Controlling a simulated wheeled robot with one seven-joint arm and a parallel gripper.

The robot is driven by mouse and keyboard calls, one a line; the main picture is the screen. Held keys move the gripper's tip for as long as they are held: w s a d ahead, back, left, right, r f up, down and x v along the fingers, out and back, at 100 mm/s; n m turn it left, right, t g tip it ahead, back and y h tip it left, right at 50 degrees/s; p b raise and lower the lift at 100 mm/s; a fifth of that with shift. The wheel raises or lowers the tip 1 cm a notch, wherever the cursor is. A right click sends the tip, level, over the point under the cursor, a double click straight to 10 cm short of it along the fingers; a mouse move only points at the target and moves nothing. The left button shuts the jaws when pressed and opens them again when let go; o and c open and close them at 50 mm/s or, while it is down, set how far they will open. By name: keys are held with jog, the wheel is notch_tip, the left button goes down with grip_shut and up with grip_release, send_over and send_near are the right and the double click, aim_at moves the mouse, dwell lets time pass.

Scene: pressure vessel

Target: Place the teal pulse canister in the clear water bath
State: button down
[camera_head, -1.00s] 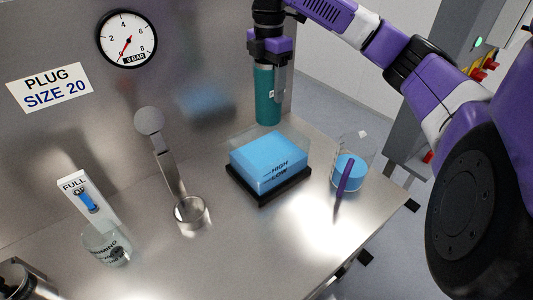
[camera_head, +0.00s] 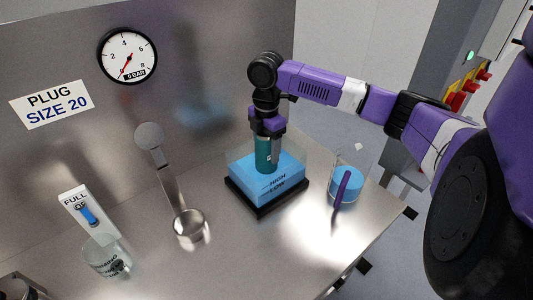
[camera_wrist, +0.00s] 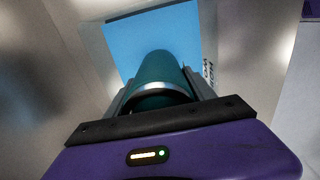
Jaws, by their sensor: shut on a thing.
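The teal pulse canister (camera_head: 264,155) is upright in my gripper (camera_head: 267,148), which is shut on its upper part. The clear water bath (camera_head: 238,186) is a clear box of blue water on a black base, with HIGH and LOW marks on its front. The canister is over the bath, and its lower end appears to be at or in the water; I cannot tell how deep. In the wrist view the canister (camera_wrist: 157,75) points away between the fingers, with the blue water (camera_wrist: 130,35) behind it.
A clear beaker of blue liquid (camera_head: 346,184) with a purple strip stands right of the bath. A metal cup with an upright lever (camera_head: 189,226) and a glass jar (camera_head: 106,256) stand to the left. A steel wall with a gauge (camera_head: 127,56) rises behind.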

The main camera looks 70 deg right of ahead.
jog(key=shift+f, duration=1.2)
jog(key=shift+f, duration=0.1)
jog(key=shift+c, duration=1.6)
grip_release()
notch_tip(320, 180, up, 12)
jog(key=shift+r+b, duration=0.1)
jog(key=shift+b, duration=0.95)
jog(key=shift+s, duration=0.1)
